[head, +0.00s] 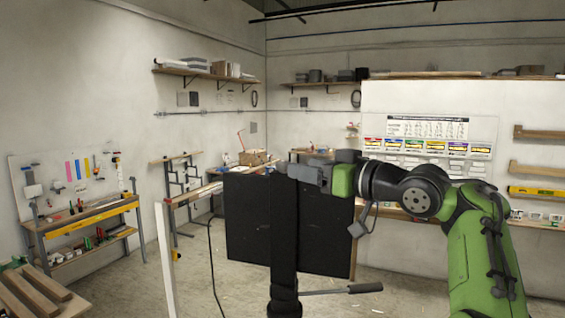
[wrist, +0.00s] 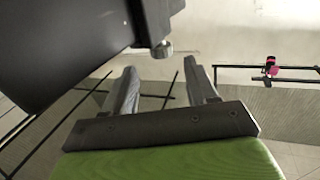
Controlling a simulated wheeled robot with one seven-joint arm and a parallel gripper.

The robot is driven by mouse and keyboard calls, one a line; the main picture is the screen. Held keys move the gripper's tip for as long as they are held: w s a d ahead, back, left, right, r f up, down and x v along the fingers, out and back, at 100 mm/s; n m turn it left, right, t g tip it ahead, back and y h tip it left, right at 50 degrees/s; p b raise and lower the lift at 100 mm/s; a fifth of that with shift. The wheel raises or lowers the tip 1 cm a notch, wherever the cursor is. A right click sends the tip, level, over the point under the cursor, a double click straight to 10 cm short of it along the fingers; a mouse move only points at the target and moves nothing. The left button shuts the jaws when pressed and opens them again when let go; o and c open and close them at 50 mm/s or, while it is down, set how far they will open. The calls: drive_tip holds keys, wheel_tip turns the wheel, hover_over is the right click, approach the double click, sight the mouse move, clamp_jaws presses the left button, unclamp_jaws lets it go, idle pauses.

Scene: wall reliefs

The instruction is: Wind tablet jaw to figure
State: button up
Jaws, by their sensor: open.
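A black post (head: 284,235) with a side handle (head: 345,290) stands in front of me in the head view. Dark panels (head: 245,222) show behind it. My gripper (head: 296,171) is level with the post's top, reaching in from the right. In the wrist view my gripper (wrist: 160,70) is open with nothing between its fingers. The knob appears just beyond the gap between my fingertips. I cannot clearly identify a tablet jaw or figure.
A workbench with tools (head: 85,220) stands at the left, with timber (head: 35,295) in the near left corner. A white upright (head: 165,250) stands left of the post. A rail with a pink clamp-like thing (wrist: 270,68) shows in the wrist view. Some floor is clear.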

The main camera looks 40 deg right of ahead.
sight(283, 163)
drive_tip(key=p+x, duration=0.1)
drive_tip(key=x, duration=0.5)
drive_tip(key=shift+w+a+r, duration=0.2)
drive_tip(key=shift+w+a, duration=0.05)
drive_tip(key=shift+w+d+f, duration=0.1)
drive_tip(key=shift+w, duration=0.3)
drive_tip(key=shift+s, duration=0.1)
